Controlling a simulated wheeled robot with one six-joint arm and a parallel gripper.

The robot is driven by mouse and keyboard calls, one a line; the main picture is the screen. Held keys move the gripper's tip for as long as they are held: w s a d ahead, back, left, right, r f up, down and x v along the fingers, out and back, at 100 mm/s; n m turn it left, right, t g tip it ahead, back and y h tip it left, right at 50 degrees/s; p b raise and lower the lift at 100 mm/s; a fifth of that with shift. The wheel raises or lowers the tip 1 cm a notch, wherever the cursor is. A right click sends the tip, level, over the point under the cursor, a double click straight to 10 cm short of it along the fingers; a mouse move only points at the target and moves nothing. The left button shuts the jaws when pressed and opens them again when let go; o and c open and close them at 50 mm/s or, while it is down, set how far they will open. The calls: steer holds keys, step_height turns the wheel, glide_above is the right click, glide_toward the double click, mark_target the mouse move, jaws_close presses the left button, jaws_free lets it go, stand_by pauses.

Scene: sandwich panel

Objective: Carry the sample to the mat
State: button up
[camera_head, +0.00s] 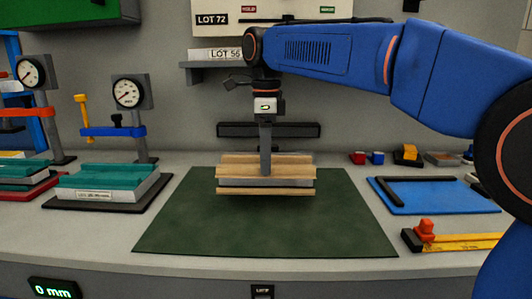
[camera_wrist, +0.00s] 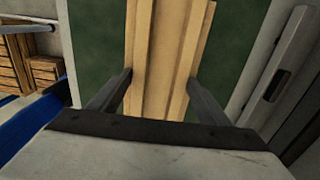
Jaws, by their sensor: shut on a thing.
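The sample (camera_head: 240,171) is a layered panel with tan wooden faces and a grey layer between them. In the head view it is level over the middle of the dark green mat (camera_head: 190,225), with a shadow under it; I cannot tell whether its underside touches the mat. My gripper (camera_head: 265,168) comes down from above and is shut on the sample near its middle. In the wrist view the sample (camera_wrist: 160,50) runs between the two fingers of my gripper (camera_wrist: 158,88), with green mat on both sides.
A blue tray (camera_head: 430,200) with a black L-shaped bar lies to the right. In front of it is a yellow rule (camera_head: 465,242) with a red knob. Teal-topped blocks (camera_head: 105,182) and dial gauges (camera_head: 128,93) stand at the left. The green mat's front is clear.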

steer(key=shift+f, duration=0.25)
steer(key=shift+f, duration=1.6)
steer(key=shift+f, duration=0.6)
stand_by(0.8)
steer(key=o, duration=1.1)
